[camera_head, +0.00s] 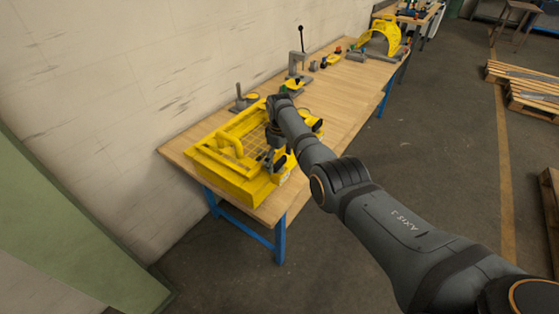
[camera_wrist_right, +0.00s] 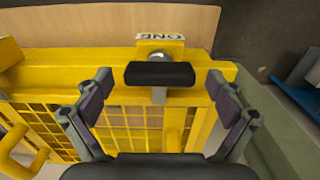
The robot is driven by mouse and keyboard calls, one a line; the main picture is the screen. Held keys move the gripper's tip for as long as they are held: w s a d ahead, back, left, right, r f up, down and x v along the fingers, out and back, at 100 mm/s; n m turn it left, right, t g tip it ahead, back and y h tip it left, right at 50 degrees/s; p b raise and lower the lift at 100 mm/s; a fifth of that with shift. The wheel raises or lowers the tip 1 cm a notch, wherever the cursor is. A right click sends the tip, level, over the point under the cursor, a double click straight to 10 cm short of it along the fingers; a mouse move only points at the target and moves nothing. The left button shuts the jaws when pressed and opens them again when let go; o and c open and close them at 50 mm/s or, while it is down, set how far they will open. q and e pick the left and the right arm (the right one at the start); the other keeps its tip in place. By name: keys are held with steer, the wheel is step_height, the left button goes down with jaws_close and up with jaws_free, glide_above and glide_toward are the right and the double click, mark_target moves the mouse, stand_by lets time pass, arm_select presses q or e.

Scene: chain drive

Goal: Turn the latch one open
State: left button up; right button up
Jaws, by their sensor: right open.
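Latch one shows in the right wrist view as a black bar handle (camera_wrist_right: 160,73) on a round metal pivot, lying crosswise on the yellow guard frame (camera_wrist_right: 70,70). A white label reading ONE (camera_wrist_right: 160,37), upside down, sits beside it. My right gripper (camera_wrist_right: 159,80) is open, with one finger on each side of the handle and a visible gap to both ends. In the head view my right gripper (camera_head: 275,160) is over the right part of the yellow guard (camera_head: 225,180) and hides the latch there. My left gripper is out of view.
The guard has a mesh panel and a yellow grab handle (camera_head: 229,142). It lies on the near end of a wooden bench (camera_head: 345,85). Behind it stand a grey stand (camera_head: 241,103) and a toggle press (camera_head: 299,65). A yellow arched cover (camera_head: 382,38) is farther along.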

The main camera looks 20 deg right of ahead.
steer(key=shift+f, duration=0.25)
steer(key=shift+c, duration=0.5)
steer(key=c, duration=1.1)
steer(key=shift+o, duration=0.2)
